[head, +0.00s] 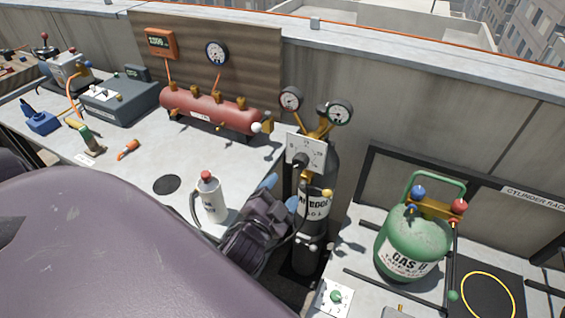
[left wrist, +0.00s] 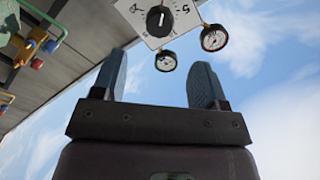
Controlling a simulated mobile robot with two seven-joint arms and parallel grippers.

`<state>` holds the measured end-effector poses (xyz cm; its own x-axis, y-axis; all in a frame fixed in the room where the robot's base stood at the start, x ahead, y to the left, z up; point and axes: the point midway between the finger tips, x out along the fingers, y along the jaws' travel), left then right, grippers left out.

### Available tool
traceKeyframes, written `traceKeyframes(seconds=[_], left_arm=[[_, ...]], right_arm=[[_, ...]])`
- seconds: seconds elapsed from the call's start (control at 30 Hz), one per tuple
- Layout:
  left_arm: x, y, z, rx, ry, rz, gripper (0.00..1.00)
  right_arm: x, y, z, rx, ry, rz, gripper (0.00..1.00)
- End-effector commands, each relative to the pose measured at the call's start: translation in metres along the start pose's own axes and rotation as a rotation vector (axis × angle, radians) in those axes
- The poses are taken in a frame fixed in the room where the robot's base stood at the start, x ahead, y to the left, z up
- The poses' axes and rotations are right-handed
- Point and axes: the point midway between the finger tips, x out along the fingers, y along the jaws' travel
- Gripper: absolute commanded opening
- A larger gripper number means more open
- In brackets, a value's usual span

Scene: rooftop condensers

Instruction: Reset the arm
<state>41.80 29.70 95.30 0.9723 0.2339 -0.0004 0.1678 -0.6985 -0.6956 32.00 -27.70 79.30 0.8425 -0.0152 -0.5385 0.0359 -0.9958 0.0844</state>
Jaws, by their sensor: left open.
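My left gripper (head: 281,192) is beside the dark nitrogen cylinder (head: 307,250), its blue-grey fingertips apart and nothing seen between them. In the left wrist view the open fingers (left wrist: 162,82) point up toward a white dial plate (left wrist: 158,18) with a black knob, with two round gauges next to it. The same dial plate (head: 305,152) stands at the top of the cylinder in the head view, under the gauges (head: 340,112). My large purple arm link covers the lower left of the head view. My right gripper is not in view.
A white bottle with a red cap (head: 210,198) stands on the bench close to my left gripper. A red manifold (head: 210,107) is at the bench's back. A green gas cylinder (head: 411,243) stands on the right surface near a yellow ring (head: 488,296). The bench around the black disc (head: 167,184) is mostly clear.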

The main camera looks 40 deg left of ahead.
Motion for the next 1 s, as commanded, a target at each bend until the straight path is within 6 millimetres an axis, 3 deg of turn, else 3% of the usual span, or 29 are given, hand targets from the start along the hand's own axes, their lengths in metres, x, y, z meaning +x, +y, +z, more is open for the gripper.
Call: traceKeyframes(seconds=[0.43,0.57,0.77,0.9,1.0], left_arm=[[0.0,0.0,0.0,-0.005,-0.001,0.0,0.67],[0.0,0.006,0.007,-0.12,-0.041,0.023,0.67],[-0.019,0.058,0.045,-0.466,-0.197,0.202,0.67],[-0.057,0.096,0.083,-0.607,-0.342,0.351,0.67],[-0.08,0.109,0.102,-0.621,-0.4,0.415,0.67]], right_arm=[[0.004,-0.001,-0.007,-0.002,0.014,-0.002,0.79],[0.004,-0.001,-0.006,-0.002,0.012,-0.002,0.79],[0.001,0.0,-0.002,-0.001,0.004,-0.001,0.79],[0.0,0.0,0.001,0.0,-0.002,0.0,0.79],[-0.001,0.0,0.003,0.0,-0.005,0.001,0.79]])
